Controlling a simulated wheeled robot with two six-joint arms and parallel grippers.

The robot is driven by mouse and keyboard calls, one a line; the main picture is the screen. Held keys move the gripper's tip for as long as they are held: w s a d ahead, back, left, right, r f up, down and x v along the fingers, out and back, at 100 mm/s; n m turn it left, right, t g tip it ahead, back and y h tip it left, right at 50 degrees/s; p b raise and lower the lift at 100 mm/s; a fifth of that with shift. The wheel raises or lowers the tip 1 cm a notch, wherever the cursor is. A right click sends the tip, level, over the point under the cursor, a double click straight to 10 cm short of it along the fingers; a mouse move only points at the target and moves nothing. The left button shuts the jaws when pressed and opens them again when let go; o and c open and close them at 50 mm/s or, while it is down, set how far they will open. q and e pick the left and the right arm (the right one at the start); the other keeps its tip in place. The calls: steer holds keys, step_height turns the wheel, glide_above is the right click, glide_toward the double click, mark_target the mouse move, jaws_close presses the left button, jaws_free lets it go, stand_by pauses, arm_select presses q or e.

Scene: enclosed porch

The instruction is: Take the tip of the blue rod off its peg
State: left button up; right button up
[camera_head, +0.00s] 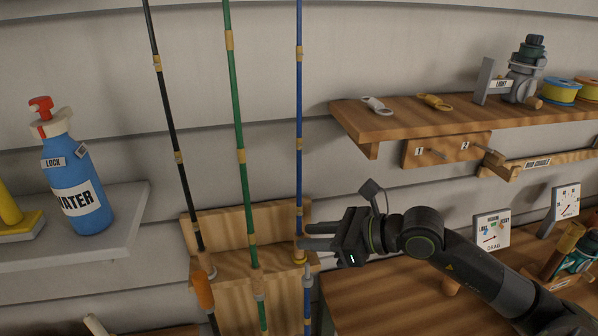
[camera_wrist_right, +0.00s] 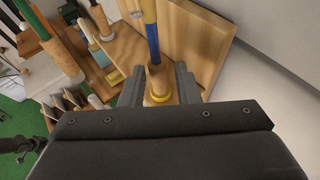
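The blue rod (camera_head: 299,120) stands upright in a wooden rack (camera_head: 280,219) against the wall, with gold bands along it. Its lower end also shows in the right wrist view (camera_wrist_right: 153,45), above a tan section and a yellow ring (camera_wrist_right: 159,97). My right gripper (camera_head: 304,236) reaches in from the right at the rod's lower end, just above the rack's ledge. In the wrist view its fingers (camera_wrist_right: 160,84) stand apart, one on each side of the tan section, with small gaps showing. The peg itself I cannot make out clearly. My left gripper is out of view.
A green rod (camera_head: 237,120) and a black rod (camera_head: 170,120) stand close to the left of the blue one. A wooden shelf (camera_head: 400,122) is above my right arm, and a bench (camera_head: 380,295) below. A blue water bottle (camera_head: 75,185) stands at left.

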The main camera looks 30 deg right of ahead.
steer(key=shift+p+x, duration=0.55)
steer(key=shift+x, duration=2.05)
steer(key=shift+s+a, duration=0.1)
steer(key=shift+s, duration=0.05)
jaws_close()
